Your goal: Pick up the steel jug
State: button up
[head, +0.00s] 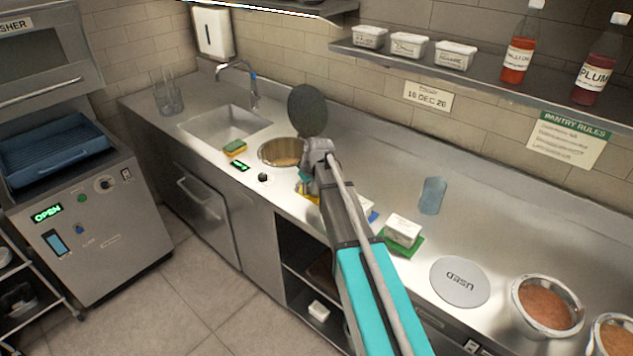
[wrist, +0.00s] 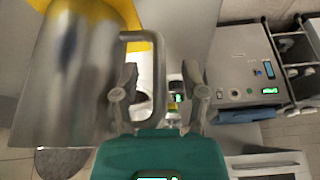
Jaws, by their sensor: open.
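The steel jug (wrist: 65,75) fills the left of the wrist view, shiny and close, with yellow behind its top. Its loop handle (wrist: 158,75) sticks out to the right. My gripper (wrist: 160,95) is open, with one finger on either side of the handle's upright bar in this view. The left finger shows inside the loop; I cannot tell whether either finger touches the bar. In the head view my gripper (head: 312,172) is over the counter, above a yellow mat (head: 309,197); my arm hides most of the jug there.
A round well (head: 283,153) with a raised dark lid (head: 307,110) is just behind. A white tub (head: 403,230) on a green mat, a blue cup (head: 432,195) and a "USED" disc (head: 460,281) lie to the right. A sponge (head: 235,148) is by the sink (head: 222,124).

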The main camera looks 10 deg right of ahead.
grip_shut()
dwell(0.3)
jog(key=shift+r, duration=0.15)
dwell(0.3)
notch_tip(320, 180, up, 3)
jog(key=p, duration=0.3)
jog(key=shift+r+p, duration=0.1)
jog(key=shift+p, duration=0.2)
jog(key=s+a+r+p, duration=0.2)
jog(key=s+r+p, duration=0.7)
jog(key=s, duration=0.4)
jog(key=shift+s+a+r, duration=0.25)
jog(key=shift+s, duration=0.1)
